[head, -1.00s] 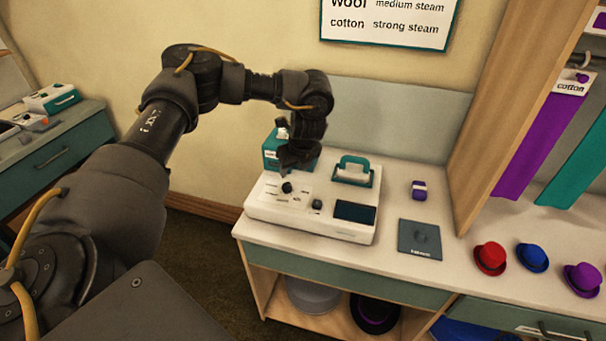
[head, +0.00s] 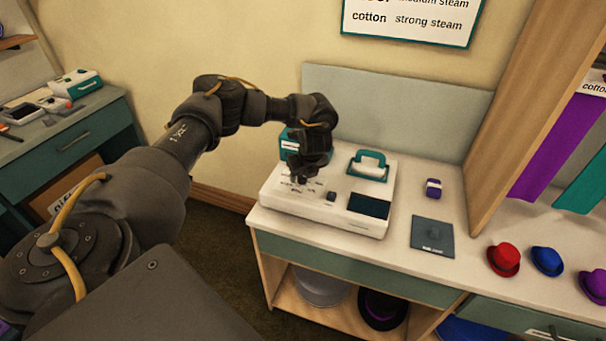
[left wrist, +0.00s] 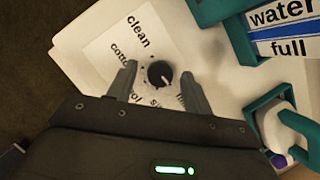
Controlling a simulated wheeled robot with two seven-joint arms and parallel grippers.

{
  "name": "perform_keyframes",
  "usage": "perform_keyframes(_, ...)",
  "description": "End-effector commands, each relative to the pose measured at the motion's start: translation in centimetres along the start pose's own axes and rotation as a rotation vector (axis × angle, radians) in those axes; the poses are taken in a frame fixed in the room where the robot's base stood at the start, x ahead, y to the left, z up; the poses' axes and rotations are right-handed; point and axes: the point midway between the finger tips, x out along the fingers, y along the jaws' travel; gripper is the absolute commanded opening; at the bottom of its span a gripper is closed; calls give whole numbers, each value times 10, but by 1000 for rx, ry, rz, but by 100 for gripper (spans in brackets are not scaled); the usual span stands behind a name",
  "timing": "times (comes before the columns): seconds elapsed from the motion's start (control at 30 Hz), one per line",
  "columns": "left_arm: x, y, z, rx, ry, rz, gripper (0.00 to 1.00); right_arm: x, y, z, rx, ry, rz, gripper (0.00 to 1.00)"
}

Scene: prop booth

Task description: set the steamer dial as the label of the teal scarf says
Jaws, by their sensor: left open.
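The white steamer (head: 325,210) stands on the counter. My left gripper (head: 303,178) is over its dial panel and hides the dial in the head view. In the left wrist view the black dial (left wrist: 159,73) sits between the open fingers of the left gripper (left wrist: 160,80), with a gap on each side. The panel reads "clean" and "cotton"; other words are partly covered. I cannot tell the dial's setting for certain. The teal scarf (head: 585,182) hangs at the right edge; its label is out of view. My right gripper is not in view.
A wall chart (head: 412,18) reads "cotton strong steam". A purple scarf (head: 545,148) hangs under a "cotton" tag (head: 597,86). A teal water tank (left wrist: 285,25) marked "full" is beside the panel. Red (head: 504,259), blue (head: 547,261) and purple (head: 597,284) hats stand at right.

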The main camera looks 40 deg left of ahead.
Motion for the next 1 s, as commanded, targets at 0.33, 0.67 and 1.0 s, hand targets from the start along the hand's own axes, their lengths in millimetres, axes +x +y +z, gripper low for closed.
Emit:
perform_keyframes(0.33,2,0,0,0,0,0,43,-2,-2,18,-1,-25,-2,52)
perform_keyframes(0.67,2,0,0,0,0,0,6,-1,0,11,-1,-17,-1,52)
perform_keyframes(1.0,2,1,1,71,0,-31,6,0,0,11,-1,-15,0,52)
